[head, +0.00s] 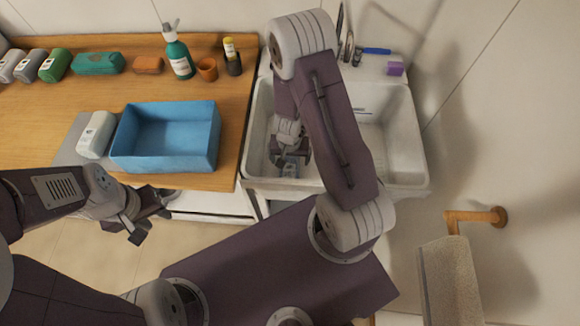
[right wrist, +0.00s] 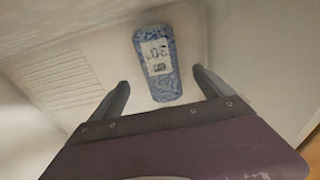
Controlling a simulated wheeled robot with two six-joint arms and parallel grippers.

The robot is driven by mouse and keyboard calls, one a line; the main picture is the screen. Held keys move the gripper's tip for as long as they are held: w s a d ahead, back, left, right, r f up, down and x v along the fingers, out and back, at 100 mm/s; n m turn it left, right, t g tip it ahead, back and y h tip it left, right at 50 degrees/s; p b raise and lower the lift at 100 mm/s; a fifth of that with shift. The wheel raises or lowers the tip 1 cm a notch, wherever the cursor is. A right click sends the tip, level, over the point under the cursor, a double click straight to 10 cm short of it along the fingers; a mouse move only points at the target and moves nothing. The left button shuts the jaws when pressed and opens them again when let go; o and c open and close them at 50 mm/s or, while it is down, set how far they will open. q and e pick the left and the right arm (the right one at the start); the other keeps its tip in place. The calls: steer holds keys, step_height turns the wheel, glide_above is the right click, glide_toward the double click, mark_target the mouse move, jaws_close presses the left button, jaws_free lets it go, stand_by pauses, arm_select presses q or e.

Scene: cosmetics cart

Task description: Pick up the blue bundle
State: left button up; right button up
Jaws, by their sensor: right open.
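The blue bundle (right wrist: 158,82) is a mottled blue roll with a white printed label. In the right wrist view it lies on the pale sink floor, between and beyond the fingertips. My right gripper (right wrist: 161,77) is open and empty, with one finger on each side of the bundle's near part, apart from it. In the head view my right gripper (head: 290,158) reaches down into the left part of the white sink (head: 405,130), and the bundle is largely hidden there. My left gripper (head: 152,215) is open and empty in front of the counter's edge.
A blue bin (head: 165,160) stands on the wooden counter (head: 215,100) beside a white packet (head: 97,134). A green pump bottle (head: 179,55), small pots and several bundles line the back. A purple block (head: 395,67) is behind the sink. A towel (head: 450,280) hangs at right.

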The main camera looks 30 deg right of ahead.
mark_target(290, 164)
step_height(290, 164, down, 4)
steer(key=shift+w+r+b, duration=0.15)
steer(key=shift+r+b, duration=0.05)
steer(key=shift+b, duration=0.95)
steer(key=shift+w+d+f, duration=0.1)
steer(key=shift+w, duration=0.05)
steer(key=f+b, duration=0.2)
steer(key=f, duration=0.1)
steer(key=f+b, duration=0.2)
steer(key=shift+w+d, duration=0.25)
steer(key=shift+w, duration=0.05)
steer(key=shift+w+r, duration=0.1)
steer(key=c, duration=1.9)
